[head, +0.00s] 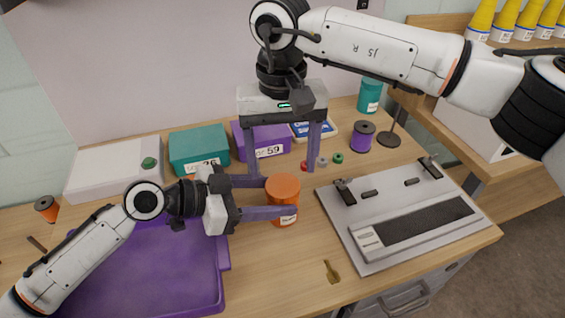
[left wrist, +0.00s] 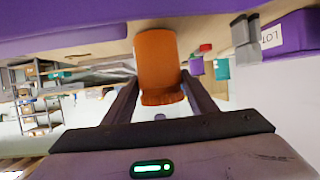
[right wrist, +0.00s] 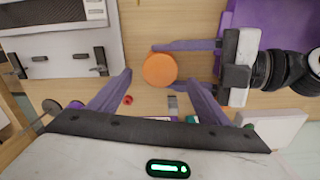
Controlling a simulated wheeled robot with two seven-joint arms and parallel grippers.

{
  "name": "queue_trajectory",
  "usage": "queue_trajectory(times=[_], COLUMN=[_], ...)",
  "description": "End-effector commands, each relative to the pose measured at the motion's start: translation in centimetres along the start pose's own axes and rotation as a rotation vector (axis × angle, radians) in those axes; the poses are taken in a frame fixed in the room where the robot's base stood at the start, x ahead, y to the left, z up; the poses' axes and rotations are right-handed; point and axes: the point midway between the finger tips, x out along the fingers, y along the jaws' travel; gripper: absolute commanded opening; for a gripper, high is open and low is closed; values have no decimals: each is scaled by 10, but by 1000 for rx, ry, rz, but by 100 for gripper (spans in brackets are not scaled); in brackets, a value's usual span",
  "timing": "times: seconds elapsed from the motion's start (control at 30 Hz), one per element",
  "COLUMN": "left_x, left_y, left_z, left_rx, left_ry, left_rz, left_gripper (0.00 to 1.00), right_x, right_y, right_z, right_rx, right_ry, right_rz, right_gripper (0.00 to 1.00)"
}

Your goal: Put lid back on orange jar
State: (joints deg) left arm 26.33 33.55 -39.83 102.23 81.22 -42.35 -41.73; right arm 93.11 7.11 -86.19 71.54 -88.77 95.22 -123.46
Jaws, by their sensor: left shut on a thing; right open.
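The orange jar (head: 284,209) stands upright on the table with a white label on its side. A flat orange lid (head: 283,184) covers its top; it shows as a plain disc in the right wrist view (right wrist: 160,70) and a ridged rim in the left wrist view (left wrist: 163,98). I cannot tell whether it is fully seated. My left gripper (head: 279,197) is shut on the jar from the left, one finger on each side. My right gripper (head: 282,173) is open and empty, pointing down above the jar, its fingers apart and clear of the lid.
A purple tray (head: 190,285) lies left of the jar. A grey loom-like device (head: 365,232) stands to the right. Behind are a teal box (head: 199,145), a purple box (head: 243,139), a purple spool (head: 362,136) and small coloured pieces (head: 322,161). A brass tool (head: 331,271) lies in front.

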Motion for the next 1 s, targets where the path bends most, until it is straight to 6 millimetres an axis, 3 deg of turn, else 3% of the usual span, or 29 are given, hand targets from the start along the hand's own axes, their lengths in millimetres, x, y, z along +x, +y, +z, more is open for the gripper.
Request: queue_trajectory(times=[0.3,0.6,0.77,1.0], left_x=[0,0,0,0], left_y=[0,0,0,0], left_z=[-1,-1,-1,-1], left_rx=[1,1,1,1], left_ry=[3,3,3,3], left_rz=[-1,-1,-1,-1], left_gripper=[0,0,0,0], right_x=[-32,-35,-26,11], right_y=[-1,0,0,0], right_z=[0,0,0,0], right_rx=[-158,-176,-174,-173], right_ry=[-1,-2,-3,-4], right_rz=[-1,-1,1,0], right_gripper=[67,67,67,67])
